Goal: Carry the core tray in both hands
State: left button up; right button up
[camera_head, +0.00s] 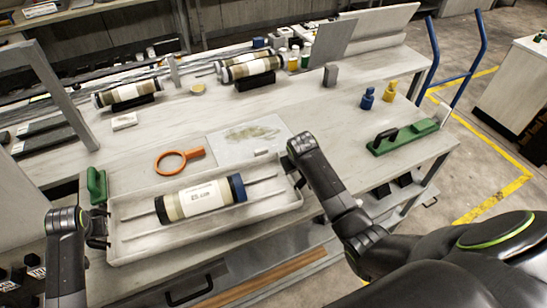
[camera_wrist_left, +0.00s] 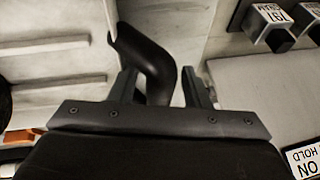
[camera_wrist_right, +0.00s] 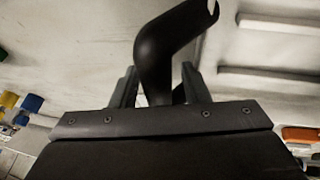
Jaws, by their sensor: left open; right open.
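The core tray (camera_head: 205,233) is a pale shallow tray on the near part of the workbench. It holds a banded core (camera_head: 200,199) with a white label and a dark blue end cap, with thin rods beside it. My left gripper (camera_head: 98,228) is at the tray's left end. In the left wrist view its open fingers (camera_wrist_left: 160,90) stand on either side of a black curved handle (camera_wrist_left: 150,62). My right gripper (camera_head: 297,172) is at the tray's right end. In the right wrist view its open fingers (camera_wrist_right: 158,86) straddle the other black handle (camera_wrist_right: 163,48).
An orange ring tool (camera_head: 176,160) and a pale sheet (camera_head: 247,136) lie just behind the tray. More cores (camera_head: 250,69) lie behind. A blue trolley frame (camera_head: 434,55) stands beyond.

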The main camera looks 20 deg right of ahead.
pick_arm(q)
jog(key=v, duration=0.7)
jog(key=shift+s+a+r, duration=0.1)
jog(key=shift+s+r, duration=0.05)
jog(key=shift+r, duration=0.1)
pick_arm(e)
jog(key=v, duration=1.2)
